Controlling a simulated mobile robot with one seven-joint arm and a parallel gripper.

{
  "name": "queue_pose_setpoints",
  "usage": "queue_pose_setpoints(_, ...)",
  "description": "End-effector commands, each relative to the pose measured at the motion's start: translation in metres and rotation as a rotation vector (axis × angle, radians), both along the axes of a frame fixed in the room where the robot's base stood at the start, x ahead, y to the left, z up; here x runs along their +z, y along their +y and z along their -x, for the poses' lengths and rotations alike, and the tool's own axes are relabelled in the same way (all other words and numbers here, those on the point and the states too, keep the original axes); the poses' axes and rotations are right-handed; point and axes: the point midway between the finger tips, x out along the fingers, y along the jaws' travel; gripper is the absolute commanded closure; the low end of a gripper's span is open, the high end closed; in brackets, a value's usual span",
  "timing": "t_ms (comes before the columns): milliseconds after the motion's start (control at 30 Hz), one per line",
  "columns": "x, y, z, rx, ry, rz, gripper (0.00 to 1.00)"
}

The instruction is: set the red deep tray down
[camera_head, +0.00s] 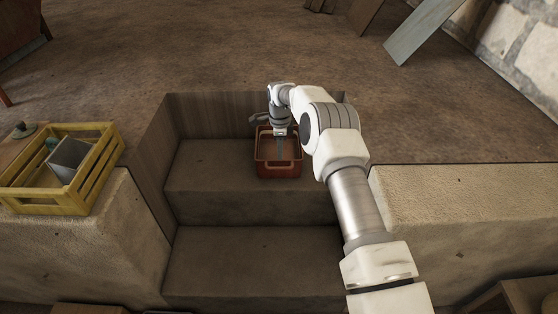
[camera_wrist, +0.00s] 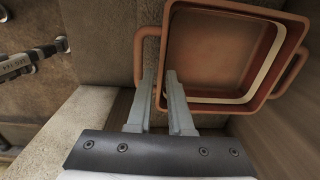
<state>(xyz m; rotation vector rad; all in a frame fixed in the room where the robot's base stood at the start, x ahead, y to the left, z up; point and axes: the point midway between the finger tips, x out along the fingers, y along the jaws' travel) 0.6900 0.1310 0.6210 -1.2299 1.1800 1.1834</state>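The red deep tray (camera_head: 278,169) is in the stepped recess, at the upper step near the back wall. In the wrist view the tray (camera_wrist: 211,58) shows its empty-looking inside, a pale band along part of its wall, and a loop handle on each side. My gripper (camera_head: 281,137) points down at the tray. In the wrist view my gripper (camera_wrist: 159,74) has its two grey fingers close together at the tray's near-left handle and side, with part of the tray between them. I cannot tell whether the tray's bottom touches the step.
The upper step (camera_head: 215,165) is bare left of the tray, and the lower step (camera_head: 250,262) is clear. Stone ledges flank the recess. A yellow crate (camera_head: 88,193) with a grey item stands on the left ledge; the right ledge (camera_head: 470,205) is bare. Boards lie at the back right.

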Motion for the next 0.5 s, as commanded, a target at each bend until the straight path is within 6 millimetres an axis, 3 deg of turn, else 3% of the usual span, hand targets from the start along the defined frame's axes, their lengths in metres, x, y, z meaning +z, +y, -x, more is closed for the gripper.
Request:
queue_pose_setpoints(33, -0.009, 0.0, 0.0, -0.001, 0.0, -0.001, 0.81)
queue_pose_setpoints(333, -0.027, -0.002, -0.002, -0.001, 0.001, -0.001, 0.81)
queue_pose_setpoints(500, -0.054, -0.008, -0.005, -0.001, 0.001, -0.001, 0.81)
